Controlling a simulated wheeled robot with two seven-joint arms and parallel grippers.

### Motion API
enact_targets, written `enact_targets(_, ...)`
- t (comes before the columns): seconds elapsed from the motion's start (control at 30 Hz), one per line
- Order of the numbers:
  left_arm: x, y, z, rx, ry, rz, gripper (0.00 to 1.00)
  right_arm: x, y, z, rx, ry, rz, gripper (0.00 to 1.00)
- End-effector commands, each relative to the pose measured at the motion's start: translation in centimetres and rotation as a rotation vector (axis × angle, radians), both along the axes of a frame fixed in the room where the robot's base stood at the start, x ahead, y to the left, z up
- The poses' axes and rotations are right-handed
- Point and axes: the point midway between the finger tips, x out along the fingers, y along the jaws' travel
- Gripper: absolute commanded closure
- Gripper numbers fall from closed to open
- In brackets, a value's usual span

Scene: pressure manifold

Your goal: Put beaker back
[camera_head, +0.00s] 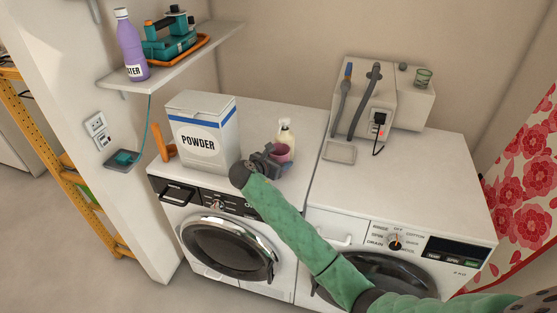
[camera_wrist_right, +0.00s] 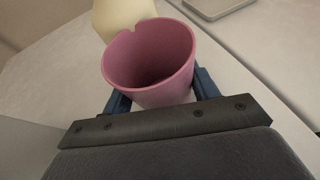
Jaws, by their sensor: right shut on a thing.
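A pink beaker (camera_wrist_right: 150,65) is between the two fingers of my right gripper (camera_wrist_right: 160,100), which is shut on it. The beaker is upright, with its open top facing the camera. In the head view the beaker (camera_head: 281,152) and right gripper (camera_head: 272,158) are over the top of the left machine (camera_head: 303,122). A pale cream bottle (camera_head: 286,132) stands right behind the beaker; it also shows in the wrist view (camera_wrist_right: 122,14). I cannot tell whether the beaker touches the machine top. My left gripper is not in view.
A large powder box (camera_head: 203,137) stands left of the gripper. The right machine top (camera_head: 420,165) is mostly clear, with a small tray (camera_head: 339,152) and hoses on a wall box (camera_head: 362,90).

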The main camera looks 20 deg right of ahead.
Motion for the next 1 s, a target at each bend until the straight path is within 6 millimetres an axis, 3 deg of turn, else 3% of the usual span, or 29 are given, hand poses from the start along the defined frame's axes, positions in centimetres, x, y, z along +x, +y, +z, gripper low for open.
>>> enact_targets(0.53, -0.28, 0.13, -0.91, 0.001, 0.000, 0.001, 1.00, -0.03, -0.01, -0.53, -0.001, 0.001, -0.001, 0.69)
enact_targets(0.57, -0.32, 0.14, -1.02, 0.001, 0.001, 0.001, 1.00, -0.02, -0.01, -0.56, -0.001, 0.001, -0.001, 0.39)
enact_targets(0.67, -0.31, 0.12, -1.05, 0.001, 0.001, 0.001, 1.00, -0.02, -0.01, -0.56, -0.001, 0.001, -0.001, 0.19)
enact_targets(1.0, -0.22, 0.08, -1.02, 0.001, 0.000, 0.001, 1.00, -0.01, -0.01, -0.50, -0.001, -0.001, 0.000, 0.19)
